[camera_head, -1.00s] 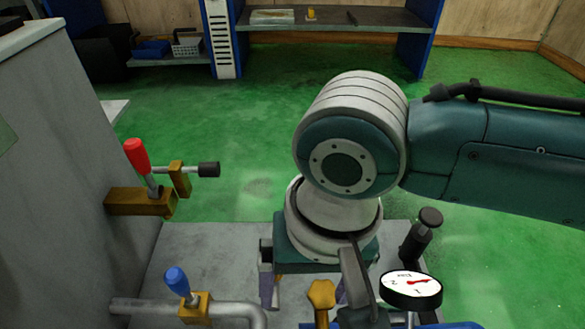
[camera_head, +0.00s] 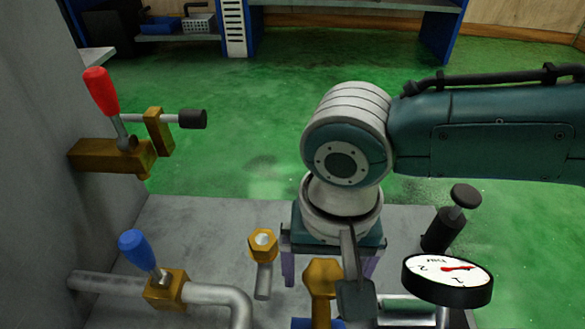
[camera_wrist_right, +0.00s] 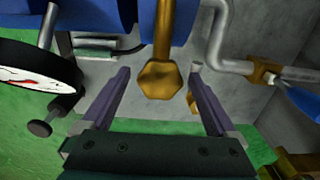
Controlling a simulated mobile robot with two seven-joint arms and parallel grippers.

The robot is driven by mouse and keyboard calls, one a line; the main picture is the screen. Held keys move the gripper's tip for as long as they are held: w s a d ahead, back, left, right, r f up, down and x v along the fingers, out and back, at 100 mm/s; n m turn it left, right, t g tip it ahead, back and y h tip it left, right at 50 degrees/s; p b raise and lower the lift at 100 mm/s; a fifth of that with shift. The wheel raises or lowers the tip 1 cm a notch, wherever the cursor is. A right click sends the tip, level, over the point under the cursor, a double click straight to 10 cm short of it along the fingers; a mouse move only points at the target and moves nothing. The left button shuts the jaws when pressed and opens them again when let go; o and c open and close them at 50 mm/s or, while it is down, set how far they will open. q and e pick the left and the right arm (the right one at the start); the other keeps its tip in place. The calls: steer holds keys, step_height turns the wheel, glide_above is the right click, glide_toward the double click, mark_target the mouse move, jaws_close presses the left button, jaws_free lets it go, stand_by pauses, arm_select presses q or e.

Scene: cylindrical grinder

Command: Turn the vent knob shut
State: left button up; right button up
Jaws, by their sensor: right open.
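The brass hex knob (camera_head: 323,272), which I take to be the vent knob, stands at the lower middle of the head view, above a blue part. In the right wrist view the knob (camera_wrist_right: 160,82) shows between the two purple fingers of my right gripper (camera_wrist_right: 160,68), with a gap on both sides. The right gripper is open and empty. In the head view its finger parts show below the wrist, partly hidden by the knob and a dark bracket. My left gripper is not in view.
A round dial gauge (camera_head: 447,280) and a black-capped plunger (camera_head: 443,220) stand right of the knob. A brass fitting (camera_head: 262,246) is just left. Farther left are a blue-handled valve (camera_head: 140,252) on a grey pipe and a red-handled clamp (camera_head: 104,98).

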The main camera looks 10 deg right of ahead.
steer(key=shift+f, duration=0.3)
